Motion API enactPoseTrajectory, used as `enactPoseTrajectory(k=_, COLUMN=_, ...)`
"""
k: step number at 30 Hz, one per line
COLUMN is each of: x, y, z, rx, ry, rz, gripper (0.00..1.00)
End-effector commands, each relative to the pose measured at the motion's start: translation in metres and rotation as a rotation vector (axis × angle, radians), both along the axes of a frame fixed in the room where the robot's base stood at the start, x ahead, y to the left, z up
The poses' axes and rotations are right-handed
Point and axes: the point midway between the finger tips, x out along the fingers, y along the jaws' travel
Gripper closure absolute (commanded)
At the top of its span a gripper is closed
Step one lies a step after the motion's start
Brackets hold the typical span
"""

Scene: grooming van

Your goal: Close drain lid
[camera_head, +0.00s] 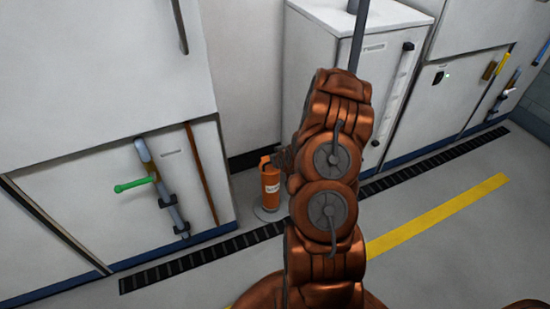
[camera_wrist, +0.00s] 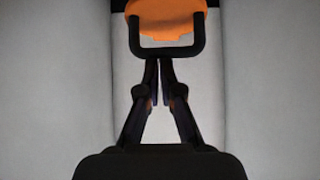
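No part is clearly recognisable as a drain lid. A black slotted drain strip (camera_head: 440,160) runs along the floor at the foot of the cabinets. An orange canister (camera_head: 271,190) with a pale label stands upright by the strip, on a round grey disc (camera_head: 262,215). My gripper is mostly hidden behind my arm in the head view; its dark end is close to the canister's top. In the wrist view, my gripper (camera_wrist: 160,62) has its fingertips almost together, just below a black U-shaped bar (camera_wrist: 165,51) in front of an orange part (camera_wrist: 165,20). Contact cannot be told.
A white cabinet (camera_head: 325,90) stands behind my arm. A left cabinet door (camera_head: 100,215) carries a grey pipe (camera_head: 165,185) with a green handle (camera_head: 134,185) sticking out. The grey floor with a yellow stripe (camera_head: 440,217) is clear at the right.

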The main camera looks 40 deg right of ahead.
Motion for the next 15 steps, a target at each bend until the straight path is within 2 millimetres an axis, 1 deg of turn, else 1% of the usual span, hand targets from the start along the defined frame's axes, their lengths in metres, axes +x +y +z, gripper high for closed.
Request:
enactPoseTrajectory(k=1, x=-0.015, y=0.017, z=-0.013, rx=0.041, ry=0.054, rz=0.014, gripper=1.0)
enactPoseTrajectory(k=2, x=-0.014, y=0.017, z=-0.008, rx=0.038, ry=0.052, rz=0.013, gripper=1.0)
enactPoseTrajectory(k=6, x=-0.003, y=0.007, z=0.027, rx=0.015, ry=0.017, rz=0.008, gripper=1.0)
enactPoseTrajectory(k=7, x=-0.003, y=0.006, z=0.032, rx=0.011, ry=0.012, rz=0.008, gripper=1.0)
enactPoseTrajectory(k=8, x=-0.011, y=0.007, z=0.028, rx=0.013, ry=0.016, rz=0.005, gripper=1.0)
enactPoseTrajectory(k=15, x=-0.047, y=0.015, z=0.025, rx=0.005, ry=0.003, rz=0.001, gripper=1.0)
